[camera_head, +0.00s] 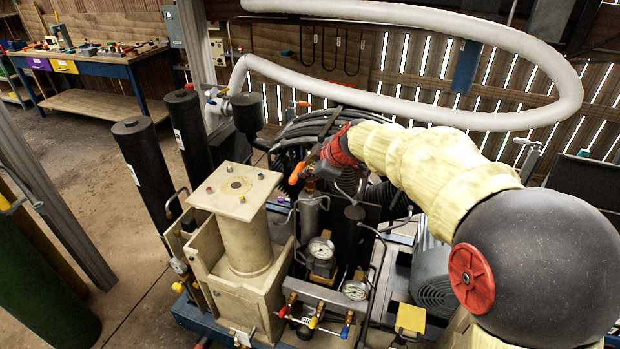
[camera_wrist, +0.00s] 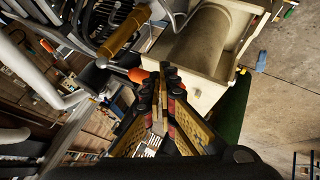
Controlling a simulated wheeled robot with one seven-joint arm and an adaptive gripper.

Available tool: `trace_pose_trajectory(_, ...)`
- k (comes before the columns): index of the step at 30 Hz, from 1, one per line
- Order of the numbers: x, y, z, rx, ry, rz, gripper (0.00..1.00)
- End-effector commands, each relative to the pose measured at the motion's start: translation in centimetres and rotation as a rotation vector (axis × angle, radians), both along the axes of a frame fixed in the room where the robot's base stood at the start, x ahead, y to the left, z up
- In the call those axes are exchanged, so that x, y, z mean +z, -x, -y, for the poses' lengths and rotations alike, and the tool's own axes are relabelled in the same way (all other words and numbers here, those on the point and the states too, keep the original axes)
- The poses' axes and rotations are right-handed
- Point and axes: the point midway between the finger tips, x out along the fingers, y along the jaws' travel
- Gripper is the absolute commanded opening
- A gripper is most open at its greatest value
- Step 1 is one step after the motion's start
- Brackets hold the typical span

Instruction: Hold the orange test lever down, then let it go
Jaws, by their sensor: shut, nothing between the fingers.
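The orange test lever (camera_head: 295,173) shows in the head view as a short orange grip above the compressor's gauges, to the right of the beige column. Its orange tip (camera_wrist: 138,75) also shows in the wrist view, just left of my fingertips. My gripper (camera_head: 310,160) is at the lever, with its fingers together and nothing between them. In the wrist view, my gripper (camera_wrist: 164,74) points up the picture with both fingertips closed. I cannot tell whether the fingers touch the lever. The lever's pivot is hidden.
A beige column with a square top plate (camera_head: 234,190) stands left of the lever. Gauges (camera_head: 320,249) and small coloured valves (camera_head: 314,322) sit below it. Black hoses (camera_head: 310,128) are coiled behind. Two black cylinders (camera_head: 145,170) stand at left. A workbench (camera_head: 90,62) is far back.

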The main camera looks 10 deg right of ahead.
Motion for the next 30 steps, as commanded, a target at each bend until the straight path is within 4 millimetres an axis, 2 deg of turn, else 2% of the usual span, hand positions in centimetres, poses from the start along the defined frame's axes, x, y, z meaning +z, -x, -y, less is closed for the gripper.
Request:
trace_pose_trajectory(3,1.9,0.6,0.2,-0.002,0.0,0.004,0.0)
trace_pose_trajectory(16,7.5,4.5,2.5,-0.002,-0.001,0.003,0.0)
trace_pose_trajectory(21,8.4,5.2,2.8,-0.001,-0.001,0.002,0.0)
trace_pose_trajectory(30,8.5,5.3,2.9,0.0,0.0,0.0,0.0)
